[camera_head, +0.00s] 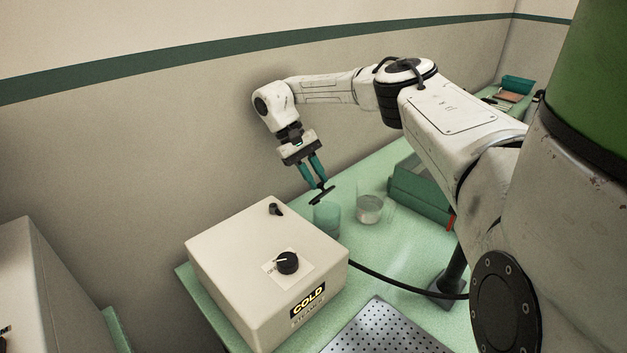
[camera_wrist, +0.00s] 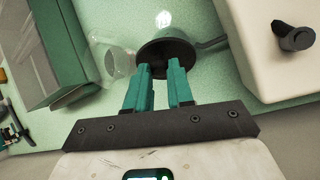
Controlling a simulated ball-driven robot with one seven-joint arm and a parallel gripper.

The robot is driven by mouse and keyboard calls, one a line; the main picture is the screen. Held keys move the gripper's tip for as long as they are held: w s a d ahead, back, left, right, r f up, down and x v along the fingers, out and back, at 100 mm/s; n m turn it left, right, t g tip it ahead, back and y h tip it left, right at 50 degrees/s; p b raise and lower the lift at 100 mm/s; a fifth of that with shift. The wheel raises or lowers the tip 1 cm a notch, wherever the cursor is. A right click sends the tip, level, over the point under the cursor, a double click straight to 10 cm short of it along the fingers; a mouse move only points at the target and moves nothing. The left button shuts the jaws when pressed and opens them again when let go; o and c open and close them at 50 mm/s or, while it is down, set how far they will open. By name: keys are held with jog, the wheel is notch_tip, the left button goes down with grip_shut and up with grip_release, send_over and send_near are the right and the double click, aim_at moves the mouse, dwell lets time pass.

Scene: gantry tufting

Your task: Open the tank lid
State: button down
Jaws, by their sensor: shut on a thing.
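My gripper (camera_head: 317,181) is shut on a dark flat round piece (camera_head: 322,195), seemingly a lid, held level with or a little above a teal cylinder (camera_head: 327,220). The wrist view shows the dark round piece (camera_wrist: 167,50) at the tips of my teal fingers (camera_wrist: 160,73). The part between the fingertips is mostly hidden. The beige box (camera_head: 225,245) marked COLD stands left of the gripper, with a small black knob (camera_head: 275,209) on top and a black dial (camera_head: 288,262). I cannot tell which vessel the task calls the tank.
A clear glass beaker (camera_head: 369,208) stands just right of the teal cylinder. A green box (camera_head: 418,192) is behind it to the right. A black cable (camera_head: 400,284) crosses the green bench. A perforated metal plate (camera_head: 385,330) lies in front.

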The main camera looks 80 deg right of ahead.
dwell(0.4)
jog(key=c, duration=1)
grip_release()
jog(key=shift+r, duration=0.1)
jog(key=shift+r, duration=0.3)
jog(key=s+a+r+b, duration=0.1)
jog(key=s+a+r, duration=0.2)
jog(key=r, duration=0.1)
jog(key=s+a+r+b, duration=0.1)
jog(key=s+a+r, duration=0.1)
jog(key=s+r, duration=0.2)
jog(key=s+a+r, duration=0.3)
jog(key=s+r, duration=0.1)
jog(key=shift+a+b, duration=0.3)
jog(key=shift+b, duration=0.1)
